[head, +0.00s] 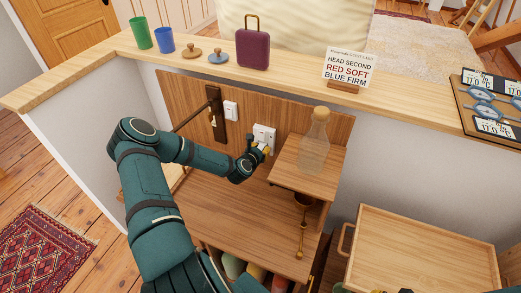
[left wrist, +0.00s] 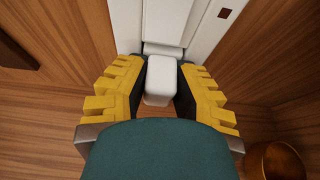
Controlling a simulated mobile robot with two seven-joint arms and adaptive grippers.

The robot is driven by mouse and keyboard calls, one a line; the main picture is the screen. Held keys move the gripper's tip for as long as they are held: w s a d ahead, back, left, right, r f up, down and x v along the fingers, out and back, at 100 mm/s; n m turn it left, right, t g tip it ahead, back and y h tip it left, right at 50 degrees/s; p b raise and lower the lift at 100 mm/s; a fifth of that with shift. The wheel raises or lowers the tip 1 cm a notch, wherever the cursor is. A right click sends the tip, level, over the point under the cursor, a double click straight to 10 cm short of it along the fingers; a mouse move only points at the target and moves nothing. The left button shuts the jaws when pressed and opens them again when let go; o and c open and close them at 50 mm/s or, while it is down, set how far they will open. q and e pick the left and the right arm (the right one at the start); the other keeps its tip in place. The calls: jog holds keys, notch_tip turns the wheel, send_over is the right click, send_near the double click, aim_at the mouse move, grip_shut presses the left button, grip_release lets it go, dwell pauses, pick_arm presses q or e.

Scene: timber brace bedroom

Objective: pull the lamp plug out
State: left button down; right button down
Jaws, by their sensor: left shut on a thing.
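The lamp plug (left wrist: 160,80) is a small white block between the yellow fingers of my left gripper (left wrist: 158,88) in the left wrist view. The fingers are shut on its sides. The white wall socket (left wrist: 165,22) is right in front of the plug; I cannot tell whether the plug is fully seated in it. In the head view the socket (head: 264,134) is on the wooden back panel, and my left gripper (head: 262,150) is at its lower part. The plug is hidden there by the gripper. My right gripper is not in view.
A glass bottle with a cork (head: 314,142) stands on a small raised shelf (head: 290,177) just right of the gripper. A white switch (head: 230,110) and a dark bracket (head: 215,112) are left of the socket. A wooden tray (head: 425,250) is at the lower right.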

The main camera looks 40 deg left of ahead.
pick_arm(q)
jog(key=shift+s, duration=0.25)
jog(key=shift+s+d, duration=0.2)
jog(key=shift+s, duration=0.3)
jog(key=shift+s+d+p, duration=0.2)
jog(key=shift+s, duration=0.45)
jog(key=shift+s+d+p, duration=0.15)
jog(key=shift+s+d, duration=0.05)
jog(key=shift+s, duration=0.4)
jog(key=shift+s+d, duration=0.1)
jog(key=shift+s, duration=0.2)
jog(key=shift+s+d, duration=0.1)
jog(key=shift+s, duration=0.25)
jog(key=shift+s+d, duration=0.1)
jog(key=shift+s, duration=0.2)
jog(key=shift+s+d, duration=0.15)
jog(key=shift+s, duration=0.2)
